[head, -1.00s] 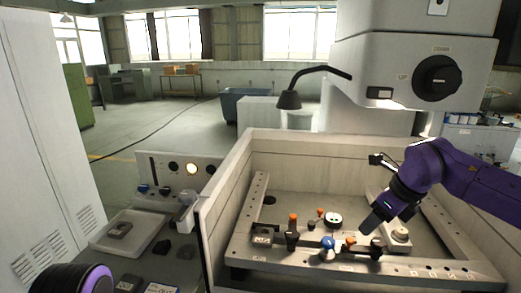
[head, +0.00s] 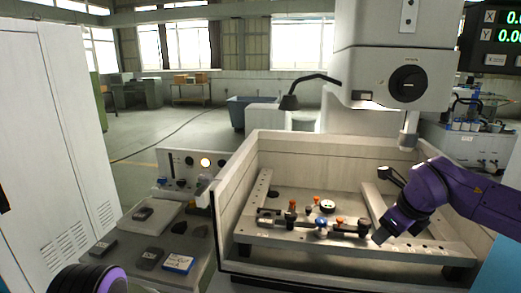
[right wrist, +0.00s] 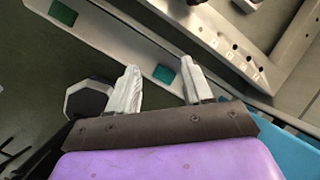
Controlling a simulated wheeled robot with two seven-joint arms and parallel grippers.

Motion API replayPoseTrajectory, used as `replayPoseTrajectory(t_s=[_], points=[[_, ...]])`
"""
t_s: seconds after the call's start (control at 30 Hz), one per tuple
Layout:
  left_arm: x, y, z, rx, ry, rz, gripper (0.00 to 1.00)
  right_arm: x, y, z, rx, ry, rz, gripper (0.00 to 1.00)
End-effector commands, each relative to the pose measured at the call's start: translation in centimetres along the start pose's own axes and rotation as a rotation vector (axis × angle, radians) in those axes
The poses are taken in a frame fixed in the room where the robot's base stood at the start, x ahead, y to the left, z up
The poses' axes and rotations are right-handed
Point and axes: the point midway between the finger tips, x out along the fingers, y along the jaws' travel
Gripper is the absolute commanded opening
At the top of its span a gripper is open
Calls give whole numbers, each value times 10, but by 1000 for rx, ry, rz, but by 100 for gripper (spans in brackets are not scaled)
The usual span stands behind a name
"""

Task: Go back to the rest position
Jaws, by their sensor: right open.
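My right gripper (head: 378,238) is over the front right part of the machine's work tank, near the front rail of the clamping frame (head: 275,241). In the right wrist view its two pale fingers (right wrist: 160,84) stand apart with nothing between them.
Orange-topped clamps and a blue-knobbed part (head: 321,226) sit on the frame. The machine head (head: 385,75) hangs above. Left of the tank, a side bench holds a tray (head: 140,222) and dark blocks (head: 149,259).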

Motion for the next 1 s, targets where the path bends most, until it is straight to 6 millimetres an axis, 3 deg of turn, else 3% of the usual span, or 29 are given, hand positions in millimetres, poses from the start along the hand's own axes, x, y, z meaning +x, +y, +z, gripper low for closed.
replayPoseTrajectory(t_s=[0.13, 0.27, 0.47, 0.57, 0.7, 0.83, 0.9, 1.0], points=[[2, 0, 0, 0, 0, 0, 66, 30, 3, -8, -103, 49, -137, 50], [5, 0, 2, 0, 0, 0, 66, 76, 16, -27, -271, 123, -271, 50], [13, 1, 6, 0, 0, 0, 66, 160, 62, -76, -660, 231, -403, 50], [19, 2, 8, 0, 0, 0, 66, 209, 103, -125, -949, 276, -409, 50], [29, 2, 12, 0, 0, 0, 66, 260, 172, -221, -1386, 306, -296, 50], [37, 3, 16, 0, 0, 0, 66, 275, 223, -320, -1730, 319, -98, 50], [41, 4, 17, 0, 0, 0, 66, 272, 239, -367, -1869, 337, 10, 50], [46, 4, 19, 0, 0, 0, 66, 267, 248, -414, -1980, 387, 124, 50]])
